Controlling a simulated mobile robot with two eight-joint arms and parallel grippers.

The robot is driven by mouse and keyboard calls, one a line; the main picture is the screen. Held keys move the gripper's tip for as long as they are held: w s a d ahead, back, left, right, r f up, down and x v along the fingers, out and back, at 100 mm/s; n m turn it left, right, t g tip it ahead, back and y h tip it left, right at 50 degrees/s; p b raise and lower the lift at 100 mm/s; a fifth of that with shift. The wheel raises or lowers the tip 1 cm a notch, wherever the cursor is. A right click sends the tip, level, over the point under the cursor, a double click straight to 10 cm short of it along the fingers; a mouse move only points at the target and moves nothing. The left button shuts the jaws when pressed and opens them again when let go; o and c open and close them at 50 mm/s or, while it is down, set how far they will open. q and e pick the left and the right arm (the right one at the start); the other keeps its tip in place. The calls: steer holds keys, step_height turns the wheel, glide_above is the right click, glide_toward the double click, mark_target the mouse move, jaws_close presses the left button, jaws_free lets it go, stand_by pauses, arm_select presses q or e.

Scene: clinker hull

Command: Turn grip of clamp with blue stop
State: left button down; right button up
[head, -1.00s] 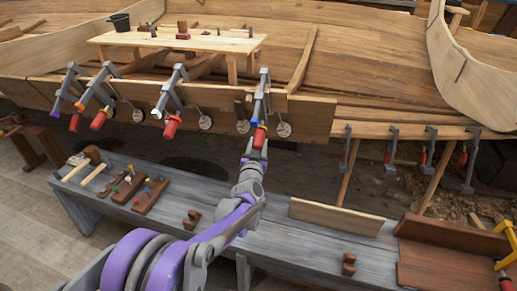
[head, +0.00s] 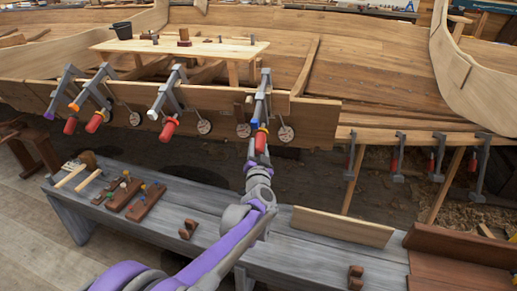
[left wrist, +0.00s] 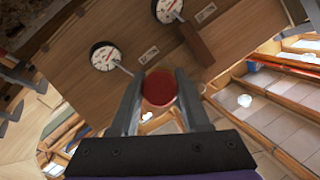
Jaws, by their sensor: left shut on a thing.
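The clamp with the blue stop (head: 263,92) hangs on the hull's plank edge, the rightmost of the clamps along the upper plank. Its blue stop (head: 255,124) shows small, just above its red grip (head: 261,142). My left gripper (head: 258,152) reaches up from below and is shut on that red grip. In the left wrist view, the round end of the red grip (left wrist: 159,88) sits between the two fingers. The fingers partly hide the grip's sides. My right gripper is in neither view.
Other red-gripped clamps (head: 170,95) stand to the left on the same plank. Round dials (head: 286,133) hang beside them. A grey bench (head: 180,215) with wooden blocks and tools lies below. Further clamps (head: 437,155) hang at the right.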

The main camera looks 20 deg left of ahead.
arm_select(q)
steer(key=shift+c, duration=1.8)
jaws_free()
steer(key=shift+s, duration=0.1)
steer(key=v, duration=1)
steer(key=shift+s+p, duration=0.3)
steer(key=shift+p, duration=0.15)
steer(key=shift+d, duration=0.15)
